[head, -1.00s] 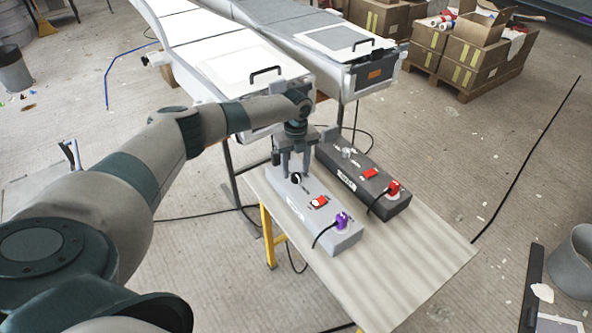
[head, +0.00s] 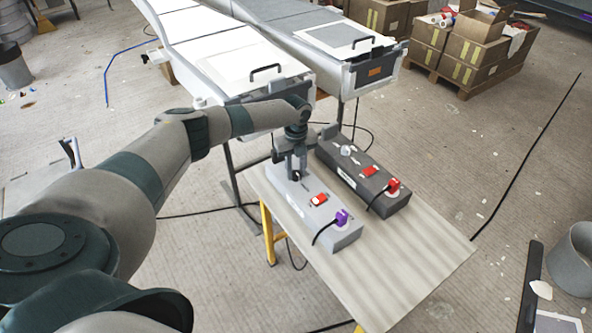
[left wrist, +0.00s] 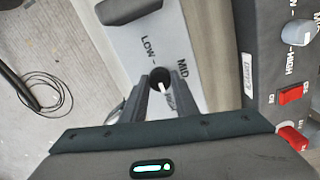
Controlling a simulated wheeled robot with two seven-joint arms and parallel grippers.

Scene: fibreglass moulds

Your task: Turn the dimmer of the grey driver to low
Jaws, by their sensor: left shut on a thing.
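The grey driver (head: 328,226) is a light grey box on the table, with a red switch (head: 318,199) and a purple plug (head: 341,218). Its dimmer (left wrist: 160,76) is a round black knob with a white pointer mark. LOW and MID labels (left wrist: 183,68) show around it; a third label is partly hidden by a finger. The white mark points to the lower right in the left wrist view, toward that third label and away from LOW. My left gripper (head: 296,177) points down and is shut on the knob, one finger on each side. My right gripper is not in view.
A dark grey driver (head: 362,180) with a pale knob, red switch and red plug lies close alongside to the right. Black cords run from both plugs. White moulds (head: 215,55) stand behind the table (head: 420,255). The table's front right is clear.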

